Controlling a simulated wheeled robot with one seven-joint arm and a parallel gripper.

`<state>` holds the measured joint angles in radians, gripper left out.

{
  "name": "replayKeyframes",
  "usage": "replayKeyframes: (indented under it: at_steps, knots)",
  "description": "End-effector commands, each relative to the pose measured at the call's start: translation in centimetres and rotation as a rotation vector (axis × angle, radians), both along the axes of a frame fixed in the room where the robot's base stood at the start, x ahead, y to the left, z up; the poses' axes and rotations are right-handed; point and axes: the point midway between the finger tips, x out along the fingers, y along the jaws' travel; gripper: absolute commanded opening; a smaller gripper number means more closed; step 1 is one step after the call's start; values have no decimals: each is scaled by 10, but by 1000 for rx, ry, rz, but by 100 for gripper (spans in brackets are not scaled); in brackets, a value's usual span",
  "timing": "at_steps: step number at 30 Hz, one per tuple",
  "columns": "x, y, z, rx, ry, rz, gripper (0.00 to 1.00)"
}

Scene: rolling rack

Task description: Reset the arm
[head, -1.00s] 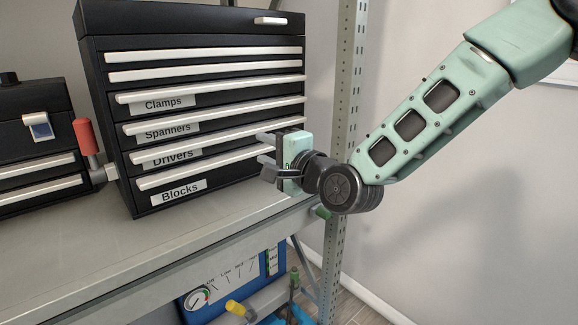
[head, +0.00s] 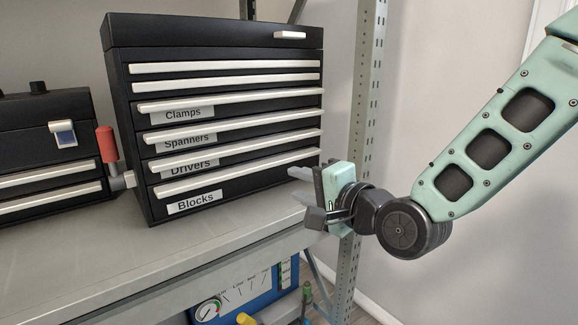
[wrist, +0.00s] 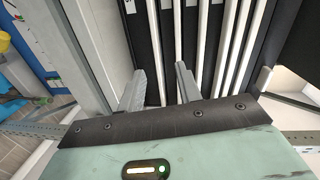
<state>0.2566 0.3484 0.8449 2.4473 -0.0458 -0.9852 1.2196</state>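My gripper (head: 299,185) is at the right front of the black tool chest (head: 222,119), above the shelf's front edge. In the wrist view, its two grey fingers (wrist: 160,82) are apart with nothing between them, so it is open and empty. The fingers point toward the chest's drawer fronts, seen as white handle strips (wrist: 228,50) in the wrist view. The labelled drawers read Clamps, Spanners, Drivers and Blocks (head: 195,202), and all look shut. I cannot tell the exact gap between fingertips and chest.
A grey shelf (head: 110,256) bears the chest and a smaller black toolbox (head: 45,140) at left. A red-handled tool (head: 107,144) stands between them. A perforated rack post (head: 366,110) rises behind my gripper. A blue gauge panel (head: 240,297) sits below. Open floor and wall lie right.

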Motion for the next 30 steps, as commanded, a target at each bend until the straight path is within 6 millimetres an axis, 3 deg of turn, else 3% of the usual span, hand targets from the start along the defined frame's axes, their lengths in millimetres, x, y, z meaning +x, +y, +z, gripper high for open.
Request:
replayKeyframes:
  at_steps: [5,12,16,21,25,30]
  knots:
    - [-47,14,-49,-452,63,166,35]
    - [-132,-10,-97,-1032,150,510,35]
    - [-183,-36,-107,-1266,196,746,35]
    - [-237,-66,-106,-1440,243,1028,35]
    - [-261,-80,-102,-1491,264,1159,35]
    - [-268,-84,-101,-1502,269,1199,35]
